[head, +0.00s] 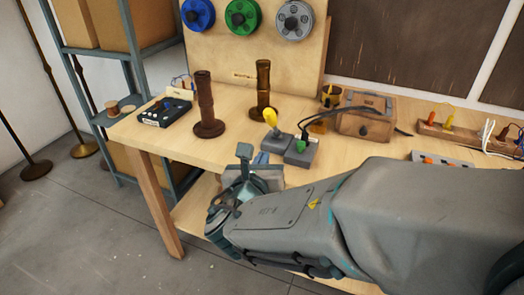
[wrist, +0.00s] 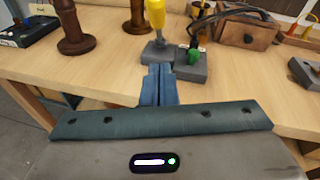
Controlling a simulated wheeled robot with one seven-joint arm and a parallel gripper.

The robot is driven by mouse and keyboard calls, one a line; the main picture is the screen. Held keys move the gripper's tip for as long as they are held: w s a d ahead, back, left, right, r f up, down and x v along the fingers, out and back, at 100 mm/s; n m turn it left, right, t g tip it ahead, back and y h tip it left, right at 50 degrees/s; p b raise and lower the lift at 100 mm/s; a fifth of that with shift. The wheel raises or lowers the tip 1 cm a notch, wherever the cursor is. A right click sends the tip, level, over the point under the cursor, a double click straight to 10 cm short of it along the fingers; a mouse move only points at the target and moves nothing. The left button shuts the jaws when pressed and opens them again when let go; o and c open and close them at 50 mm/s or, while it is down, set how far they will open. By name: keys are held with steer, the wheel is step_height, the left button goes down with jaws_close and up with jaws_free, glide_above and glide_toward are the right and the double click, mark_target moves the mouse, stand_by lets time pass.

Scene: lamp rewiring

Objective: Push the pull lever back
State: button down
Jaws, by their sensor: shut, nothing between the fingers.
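A lever with a yellow grip (head: 270,117) stands on a small grey base (head: 267,141) near the front edge of the workbench. In the head view it leans slightly left. It also shows in the wrist view, with its yellow grip (wrist: 156,13) at the top edge. Beside it on the right is a second grey base with a green knob (head: 301,145). My gripper (head: 262,158) is at the bench's front edge, in front of the lever. In the wrist view its blue fingers (wrist: 160,68) are together and empty, pointing at the lever's base, with no contact I can make out.
Two brown turned posts (head: 206,105) (head: 263,90) stand left of and behind the lever. A black device (head: 165,111) lies farther left. A wooden box (head: 365,118) with a black cable stands behind right. A grey panel with orange knobs (wrist: 306,73) is at right.

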glide_toward(271, 123)
step_height(271, 123, down, 4)
steer(key=w, duration=0.3)
steer(key=shift+w+d+r, duration=0.2)
steer(key=shift+w+r, duration=0.25)
steer(key=shift+r, duration=0.05)
steer(key=shift+w+d+r, duration=0.25)
steer(key=shift+w+r, duration=0.2)
steer(key=shift+r, duration=0.05)
steer(key=shift+w+r, duration=0.3)
steer(key=shift+w, duration=0.25)
steer(key=shift+r+p, duration=0.1)
steer(key=shift+p, duration=0.3)
